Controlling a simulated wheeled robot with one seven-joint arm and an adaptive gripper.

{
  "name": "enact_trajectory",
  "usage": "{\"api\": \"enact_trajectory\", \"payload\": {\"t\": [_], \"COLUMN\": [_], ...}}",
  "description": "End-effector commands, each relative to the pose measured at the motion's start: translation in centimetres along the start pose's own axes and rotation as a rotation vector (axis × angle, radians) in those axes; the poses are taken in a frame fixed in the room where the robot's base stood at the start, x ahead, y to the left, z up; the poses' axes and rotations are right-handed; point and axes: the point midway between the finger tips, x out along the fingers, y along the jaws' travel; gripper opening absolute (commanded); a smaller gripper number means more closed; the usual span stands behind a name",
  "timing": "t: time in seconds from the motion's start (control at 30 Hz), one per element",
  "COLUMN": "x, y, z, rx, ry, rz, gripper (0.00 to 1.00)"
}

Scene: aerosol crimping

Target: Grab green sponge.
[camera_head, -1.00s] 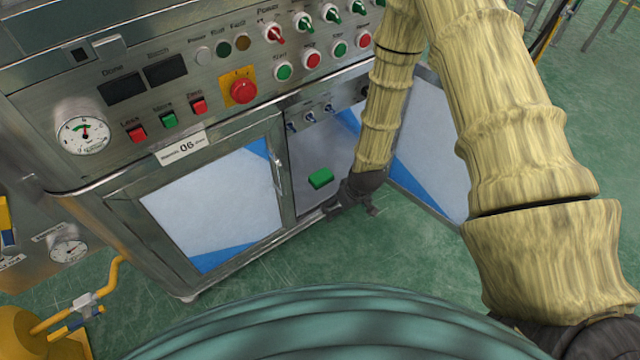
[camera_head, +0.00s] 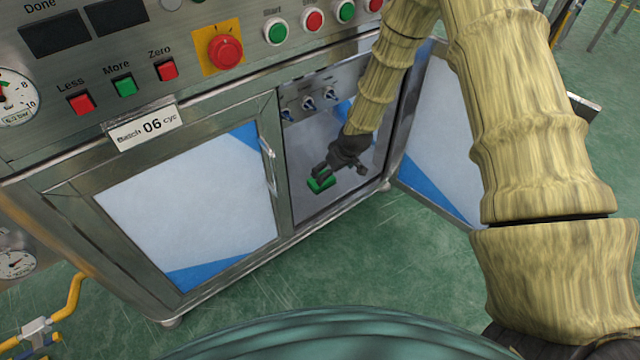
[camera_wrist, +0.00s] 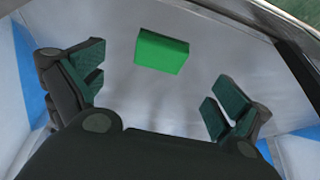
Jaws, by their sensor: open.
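The green sponge (camera_head: 321,185) is a small block lying on the floor of the open cabinet compartment. My gripper (camera_head: 330,171) is inside the compartment just above the sponge and hides part of it in the head view. In the wrist view the sponge (camera_wrist: 161,52) lies ahead of the fingers, roughly centred between them. My gripper (camera_wrist: 158,88) is open there, with its green-padded fingers wide apart and nothing between them. I cannot tell the exact height of the fingers over the sponge.
The compartment's open door (camera_head: 440,140) stands out to the right of my forearm. A closed door (camera_head: 190,205) with a handle (camera_head: 269,165) is to the left. A panel with small toggle switches (camera_head: 310,103) runs along the compartment's top. Green floor in front is clear.

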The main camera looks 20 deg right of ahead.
Motion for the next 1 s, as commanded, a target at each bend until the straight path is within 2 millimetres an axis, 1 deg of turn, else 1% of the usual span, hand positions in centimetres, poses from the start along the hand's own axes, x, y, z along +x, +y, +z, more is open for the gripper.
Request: {"api": "enact_trajectory", "payload": {"t": [0.03, 0.2, 0.3, 0.47, 0.57, 0.8, 0.9, 1.0], "x": [1.0, 3.5, 4.3, 4.8, 5.5, 8.0, 9.1, 9.6], "y": [0.0, 0.0, -0.1, -0.2, -0.3, -0.6, -0.6, -0.6], "z": [0.2, 0.3, 0.1, 0.1, 0.3, 1.1, 0.9, 0.9], "rx": [0.0, 0.0, -0.001, -0.002, -0.002, -0.003, -0.003, -0.003], "ry": [-0.001, -0.001, 0.0, 0.0, -0.001, -0.001, 0.0, 0.0], "rz": [0.0, 0.0, -0.001, -0.001, -0.002, -0.002, -0.001, -0.001], "gripper": [1.0, 1.0, 1.0, 1.0, 1.0, 1.0, 1.0, 1.0]}}
